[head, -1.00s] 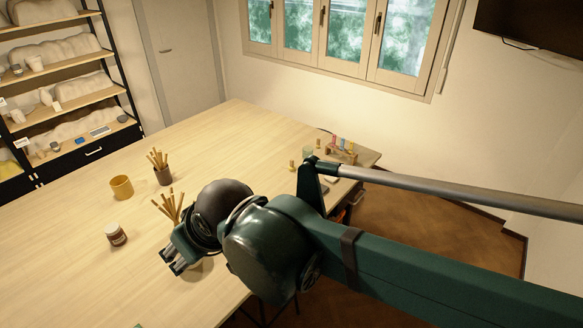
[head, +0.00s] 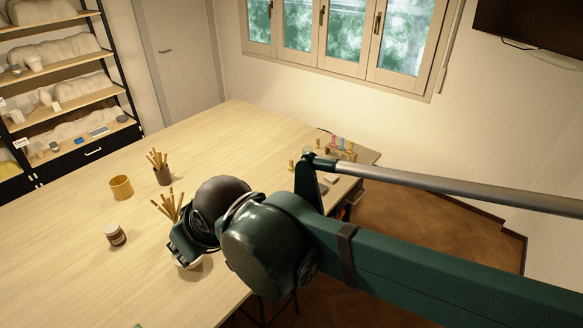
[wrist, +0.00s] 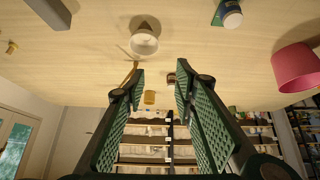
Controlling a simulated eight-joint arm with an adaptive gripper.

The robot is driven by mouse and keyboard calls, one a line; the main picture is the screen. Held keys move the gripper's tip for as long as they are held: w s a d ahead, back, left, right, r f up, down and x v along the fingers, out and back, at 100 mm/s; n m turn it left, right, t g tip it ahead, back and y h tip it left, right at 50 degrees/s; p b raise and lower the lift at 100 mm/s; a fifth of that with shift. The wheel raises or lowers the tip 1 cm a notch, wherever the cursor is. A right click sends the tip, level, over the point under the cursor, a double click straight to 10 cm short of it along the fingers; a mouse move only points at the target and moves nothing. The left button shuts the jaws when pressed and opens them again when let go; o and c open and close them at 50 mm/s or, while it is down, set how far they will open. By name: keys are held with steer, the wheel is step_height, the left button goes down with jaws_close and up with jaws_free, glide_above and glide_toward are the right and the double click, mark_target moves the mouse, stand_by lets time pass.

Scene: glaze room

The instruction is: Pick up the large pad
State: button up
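I cannot pick out the large pad with certainty in either view. A grey, flat-sided object (wrist: 50,12) is cut off at the top left of the wrist view, and I cannot tell whether it is the pad. In the head view my gripper (head: 182,253) hangs over the table near its front edge, beside a pale cup or bowl (head: 188,264) that it partly hides. In the wrist view its two green, ribbed fingers (wrist: 160,76) stand apart with nothing between them.
On the table (head: 75,215) stand a dark jar (head: 115,235), a yellow cup (head: 121,187) and a brush holder (head: 163,176). The wrist view shows a white cup (wrist: 145,43), a blue-green bottle (wrist: 231,16) and a pink vessel (wrist: 295,69). Shelves (head: 70,65) stand at the back left.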

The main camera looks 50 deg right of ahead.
steer(key=w+d+r+n+g+h, duration=0.1)
steer(key=w+d+r+n, duration=0.2)
steer(key=w+d, duration=0.45)
steer(key=w+d+r+n+g, duration=0.1)
steer(key=w+d+r+n, duration=0.15)
steer(key=w+d, duration=0.45)
steer(key=w+d+f+n+g, duration=0.1)
steer(key=w+d+f+n, duration=0.1)
steer(key=w+d, duration=0.5)
steer(key=w+d+f+n+g, duration=0.15)
steer(key=w+d, duration=0.35)
steer(key=d, duration=0.5)
steer(key=n+g+y+b, duration=0.1)
steer(key=n+g, duration=0.2)
steer(key=n, duration=0.6)
glide_above(291, 160)
steer(key=shift+t, duration=0.25)
step_height(291, 160, down, 25)
steer(key=shift+a+r, duration=0.1)
steer(key=shift+r, duration=0.1)
steer(key=shift+f, duration=0.2)
steer(key=shift+s, duration=0.1)
steer(key=shift+f, duration=0.1)
